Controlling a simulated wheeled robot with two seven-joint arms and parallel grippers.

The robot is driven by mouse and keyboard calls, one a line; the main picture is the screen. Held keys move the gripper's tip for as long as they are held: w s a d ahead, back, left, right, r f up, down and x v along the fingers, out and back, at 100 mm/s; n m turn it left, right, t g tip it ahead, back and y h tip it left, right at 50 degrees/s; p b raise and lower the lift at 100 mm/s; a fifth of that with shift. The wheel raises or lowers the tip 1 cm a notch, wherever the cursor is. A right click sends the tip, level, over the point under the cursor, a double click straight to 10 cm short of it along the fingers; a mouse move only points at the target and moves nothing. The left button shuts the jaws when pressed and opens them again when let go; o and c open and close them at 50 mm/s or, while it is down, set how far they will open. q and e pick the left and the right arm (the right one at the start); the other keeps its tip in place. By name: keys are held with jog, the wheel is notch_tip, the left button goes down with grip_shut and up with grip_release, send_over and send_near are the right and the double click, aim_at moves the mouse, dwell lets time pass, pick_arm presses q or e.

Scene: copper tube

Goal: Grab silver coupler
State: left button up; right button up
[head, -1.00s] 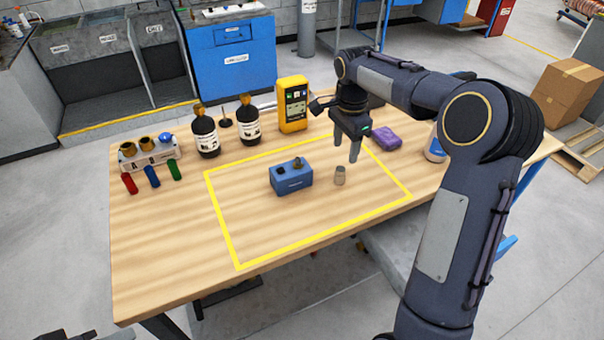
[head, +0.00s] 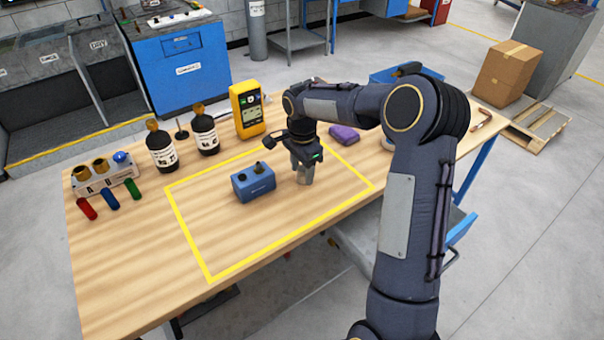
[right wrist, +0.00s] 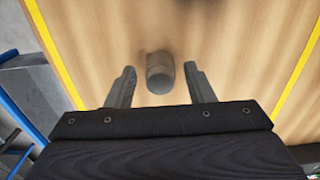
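The silver coupler (right wrist: 160,73) is a small grey cylinder on the wooden table. In the right wrist view it stands between the two fingers of my right gripper (right wrist: 158,85), with a gap on each side. The fingers are open and do not touch it. In the head view my right gripper (head: 304,177) points down at the table inside the yellow outline, and its fingers mostly hide the coupler. My left gripper is not in view.
A blue block (head: 253,182) with dark knobs sits just left of the right gripper. A purple item (head: 344,134), a yellow meter (head: 248,108), dark bottles (head: 205,130) and a fitting rack (head: 104,175) stand around the yellow outline (head: 188,230). The front of the outlined area is clear.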

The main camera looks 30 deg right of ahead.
jog(key=c, duration=0.9)
jog(key=shift+r, duration=0.1)
